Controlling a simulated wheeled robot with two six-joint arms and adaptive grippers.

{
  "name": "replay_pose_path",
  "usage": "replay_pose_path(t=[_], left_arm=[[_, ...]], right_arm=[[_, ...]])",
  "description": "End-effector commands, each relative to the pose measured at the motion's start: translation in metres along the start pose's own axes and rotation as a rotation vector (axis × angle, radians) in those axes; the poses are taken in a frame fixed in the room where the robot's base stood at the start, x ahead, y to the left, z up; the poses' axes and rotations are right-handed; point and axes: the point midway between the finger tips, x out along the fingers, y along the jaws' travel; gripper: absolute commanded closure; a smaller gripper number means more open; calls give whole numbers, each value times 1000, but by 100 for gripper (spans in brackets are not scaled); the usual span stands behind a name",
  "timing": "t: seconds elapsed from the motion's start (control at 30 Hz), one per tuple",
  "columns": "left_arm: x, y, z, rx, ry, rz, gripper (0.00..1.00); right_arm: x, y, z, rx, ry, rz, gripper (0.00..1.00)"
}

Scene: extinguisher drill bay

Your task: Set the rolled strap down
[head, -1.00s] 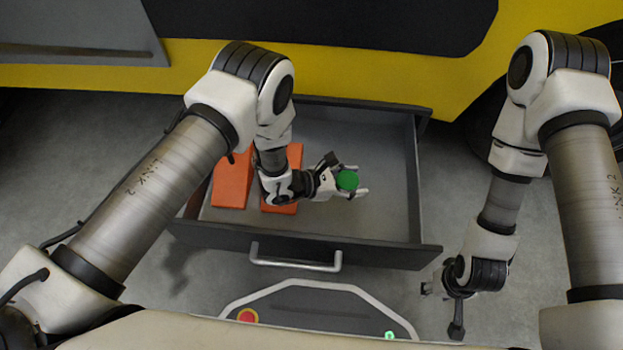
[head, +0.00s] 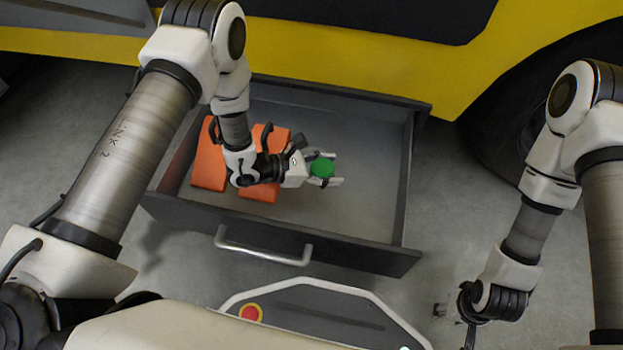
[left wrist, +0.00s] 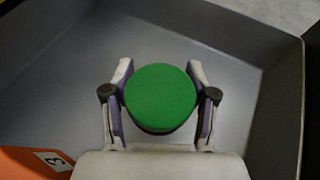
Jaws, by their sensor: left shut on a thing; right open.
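The rolled strap (head: 322,167) is a round green roll. My left gripper (head: 326,169) is shut on it, over the right part of the open drawer (head: 350,220). In the left wrist view the green roll (left wrist: 160,95) sits between the two fingers, with the grey drawer floor (left wrist: 225,75) behind it. I cannot tell whether the roll touches the floor. My right gripper (head: 440,310) is open and empty, outside the drawer at the lower right, partly hidden by its own wrist.
Two orange blocks (head: 209,165) (head: 262,192) lie in the left part of the drawer, partly behind my left arm. One orange block (left wrist: 35,163) bears a number label. The drawer's right part is clear. A handle (head: 262,250) runs along its front.

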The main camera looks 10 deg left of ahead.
Motion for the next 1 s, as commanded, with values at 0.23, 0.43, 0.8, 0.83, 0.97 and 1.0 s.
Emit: replay_pose_path(t=[0.23, 0.43, 0.8, 0.83, 0.97, 1.0], left_arm=[[22, 0, -52, -1, 0, -1, 87], [33, 0, -80, 0, 0, -1, 87], [33, 0, -80, 0, 1, -1, 32], [33, -1, -80, 0, 1, -1, 22], [33, -1, -80, -1, 1, -1, 18], [33, -1, -80, -1, 1, -1, 18]], right_arm=[[35, 1, -1, 7, 4, 1, 53], [54, 2, -3, 11, 7, 1, 53], [51, 2, -3, 11, 8, 1, 53], [51, 2, -3, 11, 8, 1, 53], [51, 2, -3, 11, 7, 1, 53], [51, 2, -3, 11, 7, 1, 53]])
